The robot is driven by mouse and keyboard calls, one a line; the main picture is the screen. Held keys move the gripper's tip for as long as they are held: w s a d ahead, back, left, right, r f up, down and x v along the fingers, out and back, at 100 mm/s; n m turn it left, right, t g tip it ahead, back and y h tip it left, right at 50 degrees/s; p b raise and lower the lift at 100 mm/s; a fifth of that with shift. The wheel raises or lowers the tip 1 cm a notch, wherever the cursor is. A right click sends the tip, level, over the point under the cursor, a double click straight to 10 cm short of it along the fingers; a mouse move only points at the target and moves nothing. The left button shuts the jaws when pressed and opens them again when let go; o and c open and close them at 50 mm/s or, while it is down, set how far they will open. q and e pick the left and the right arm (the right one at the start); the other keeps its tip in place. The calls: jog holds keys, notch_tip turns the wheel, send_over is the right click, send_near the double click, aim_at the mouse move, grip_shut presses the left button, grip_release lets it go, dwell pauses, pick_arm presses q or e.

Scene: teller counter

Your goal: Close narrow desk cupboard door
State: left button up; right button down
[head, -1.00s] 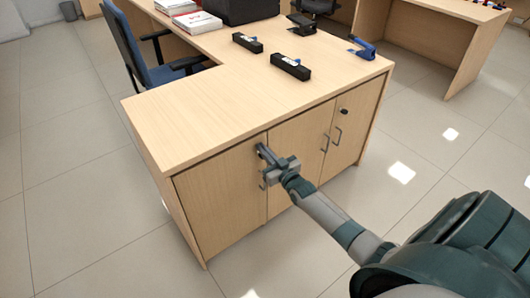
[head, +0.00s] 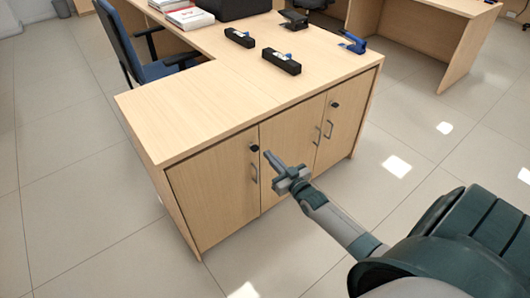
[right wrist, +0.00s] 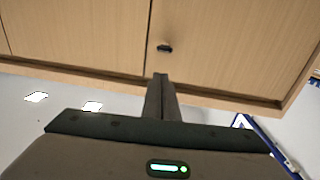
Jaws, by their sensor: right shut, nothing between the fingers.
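The desk cupboard (head: 292,140) has three light-wood doors in its front, and all look flush with it. The left door (head: 210,195) has a black lock (head: 254,148) and a metal handle (head: 255,173) near its right edge. The middle and right doors have handles side by side, and the right one has a lock. My right gripper (head: 268,155) is shut and empty, just right of the left door's lock, in front of the middle door; I see no clear contact. In the right wrist view its fingers (right wrist: 160,82) point at wood fronts with a dark lock (right wrist: 164,48). My left gripper is not in view.
On the desktop (head: 195,115) are two black stampers, a blue stapler (head: 353,42) and paper stacks (head: 190,18). A blue chair (head: 135,50) stands at the left. The tiled floor (head: 70,200) before the cupboard is clear. Another desk stands at the back right.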

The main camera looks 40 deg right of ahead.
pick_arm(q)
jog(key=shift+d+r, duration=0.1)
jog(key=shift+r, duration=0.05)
pick_arm(e)
jog(key=shift+s, duration=2.25)
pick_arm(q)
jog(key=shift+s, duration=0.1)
pick_arm(e)
jog(key=shift+f, duration=0.1)
